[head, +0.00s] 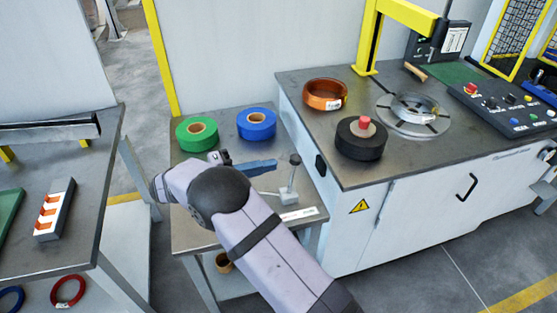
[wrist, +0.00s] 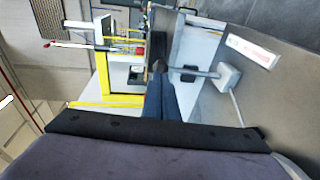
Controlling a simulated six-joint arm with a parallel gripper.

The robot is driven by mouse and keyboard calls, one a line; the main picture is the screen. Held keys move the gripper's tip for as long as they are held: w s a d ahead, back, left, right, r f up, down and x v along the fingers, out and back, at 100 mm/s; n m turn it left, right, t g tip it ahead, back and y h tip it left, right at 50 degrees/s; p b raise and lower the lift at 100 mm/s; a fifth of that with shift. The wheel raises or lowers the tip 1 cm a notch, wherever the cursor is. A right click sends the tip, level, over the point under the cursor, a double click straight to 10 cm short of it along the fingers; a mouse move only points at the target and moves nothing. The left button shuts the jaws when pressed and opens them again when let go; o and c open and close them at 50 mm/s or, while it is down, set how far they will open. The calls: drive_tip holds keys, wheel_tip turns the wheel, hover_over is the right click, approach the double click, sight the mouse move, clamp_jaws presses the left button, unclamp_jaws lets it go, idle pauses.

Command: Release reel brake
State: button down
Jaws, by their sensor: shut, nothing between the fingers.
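A lever with a dark knob (head: 295,160) stands upright on a white base (head: 287,195) at the right side of the small grey table; it looks like the reel brake, though no label on it is readable. My gripper (head: 274,163) has blue fingers, shut and empty, pointing right toward the knob with a small gap in the head view. In the wrist view the shut fingertips (wrist: 158,80) point at the knob (wrist: 159,66), overlapping its lower edge in the picture; contact cannot be told. The rod runs right from there to the white base (wrist: 230,76).
A green reel (head: 197,132) and a blue reel (head: 257,124) lie at the table's back. On the bench to the right are a copper coil (head: 325,95), a black reel (head: 361,140) with a red top, a ring fixture (head: 440,120) and a control panel (head: 505,105).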

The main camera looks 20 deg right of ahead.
sight(297, 158)
drive_tip(key=shift+w+d+f+p, duration=0.1)
drive_tip(key=shift+d+p, duration=0.05)
drive_tip(key=shift+d, duration=0.5)
drive_tip(key=shift+w+d+f+p, duration=0.1)
drive_tip(key=shift+w+d+p, duration=0.1)
drive_tip(key=shift+d, duration=0.45)
drive_tip(key=shift+w+d+f+p, duration=0.1)
drive_tip(key=shift+d+p, duration=0.05)
drive_tip(key=shift+d, duration=0.5)
drive_tip(key=shift+d+r, duration=0.15)
drive_tip(key=shift+d, duration=0.05)
drive_tip(key=d+y, duration=0.3)
drive_tip(key=d, duration=0.1)
drive_tip(key=shift+s+d, duration=0.1)
drive_tip(key=shift+d, duration=0.35)
drive_tip(key=shift+a+r, duration=0.3)
drive_tip(key=shift+a, duration=0.1)
drive_tip(key=r+v, duration=0.1)
drive_tip(key=v, duration=1.2)
drive_tip(key=shift+b, duration=0.45)
